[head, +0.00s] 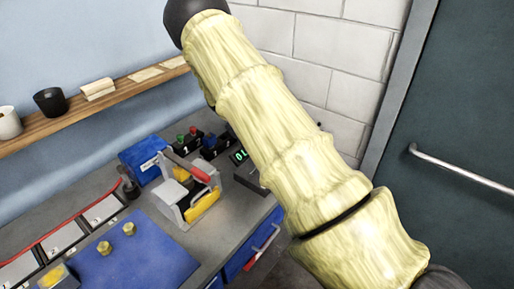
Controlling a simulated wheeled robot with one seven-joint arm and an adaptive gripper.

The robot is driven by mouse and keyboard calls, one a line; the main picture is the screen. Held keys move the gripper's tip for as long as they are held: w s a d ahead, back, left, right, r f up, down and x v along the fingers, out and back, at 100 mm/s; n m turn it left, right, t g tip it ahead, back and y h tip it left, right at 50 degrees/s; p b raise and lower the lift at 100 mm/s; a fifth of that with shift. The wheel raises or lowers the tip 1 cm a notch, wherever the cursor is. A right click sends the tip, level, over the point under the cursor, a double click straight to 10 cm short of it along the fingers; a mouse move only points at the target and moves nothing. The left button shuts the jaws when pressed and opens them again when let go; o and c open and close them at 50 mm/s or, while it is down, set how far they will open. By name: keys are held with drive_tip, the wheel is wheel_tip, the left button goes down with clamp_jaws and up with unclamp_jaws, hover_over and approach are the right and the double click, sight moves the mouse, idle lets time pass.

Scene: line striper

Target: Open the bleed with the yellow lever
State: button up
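A pale grey bench device (183,200) stands on the grey workbench, in the middle of the head view. A lever with a red grip (200,174) lies across its top. A yellow part (203,206) shows on its front right side; I cannot tell whether this is the yellow lever. No bleed can be made out clearly. My arm, in a pale yellow sleeve, crosses the picture from lower right to upper left, and its dark joint is cut by the top edge. My gripper is not in view.
A blue box (143,160) and small button boxes (190,138) stand behind the device. A blue mat (140,265) with brass-coloured pieces (104,248) lies at front left. A wooden shelf (70,117) holds cups. A dark door (460,120) with a bar handle is at right.

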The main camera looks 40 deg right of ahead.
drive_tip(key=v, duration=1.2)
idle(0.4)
